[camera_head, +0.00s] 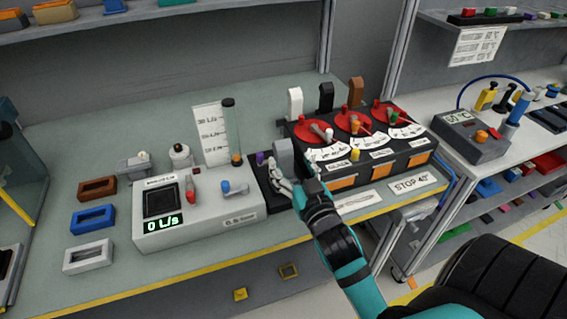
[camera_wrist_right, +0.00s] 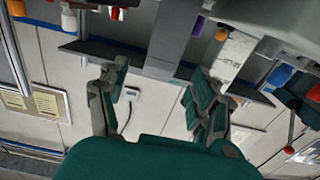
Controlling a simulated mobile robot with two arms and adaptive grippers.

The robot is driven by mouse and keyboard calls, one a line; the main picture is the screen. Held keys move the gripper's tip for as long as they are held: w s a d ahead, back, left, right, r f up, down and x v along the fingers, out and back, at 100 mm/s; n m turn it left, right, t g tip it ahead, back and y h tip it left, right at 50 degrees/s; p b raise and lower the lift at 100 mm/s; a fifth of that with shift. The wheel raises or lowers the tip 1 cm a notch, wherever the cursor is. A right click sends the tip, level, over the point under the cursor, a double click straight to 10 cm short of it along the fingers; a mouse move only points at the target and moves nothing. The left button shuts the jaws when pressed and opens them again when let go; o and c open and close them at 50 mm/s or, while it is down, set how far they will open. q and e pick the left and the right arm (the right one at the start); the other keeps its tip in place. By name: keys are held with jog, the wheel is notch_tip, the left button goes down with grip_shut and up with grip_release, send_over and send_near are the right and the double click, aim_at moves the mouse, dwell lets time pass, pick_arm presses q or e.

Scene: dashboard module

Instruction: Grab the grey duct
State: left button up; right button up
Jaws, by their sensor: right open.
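The grey duct (camera_head: 284,152) stands up at the left end of the dial module, above a dark base between that module and the grey meter box. My right gripper (camera_head: 292,170) is open and reaches in at the duct's near side. In the right wrist view a grey upright piece (camera_wrist_right: 168,40), apparently the duct, lies beyond and between the two spread fingers of the gripper (camera_wrist_right: 158,78). Contact cannot be made out. The gripper hides the duct's lower part in the head view. My left gripper is not in view.
The dial module (camera_head: 372,163) with red discs and white, black and brown ducts stands right of the gripper. The meter box (camera_head: 222,228) reading 0 L/s is on the left, with a clear tube (camera_head: 231,130) behind. Brown, blue and white frames lie farther left.

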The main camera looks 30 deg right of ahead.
aim_at(286, 158)
jog(key=shift+f+p+x, duration=0.15)
jog(key=shift+p+x, duration=0.25)
jog(key=shift+x, duration=1)
jog(key=shift+f+p+x, duration=0.2)
jog(key=shift+p+x, duration=0.15)
jog(key=shift+x, duration=1.05)
jog(key=shift+s+a, duration=0.1)
jog(key=shift+c, duration=0.6)
jog(key=c, duration=1.1)
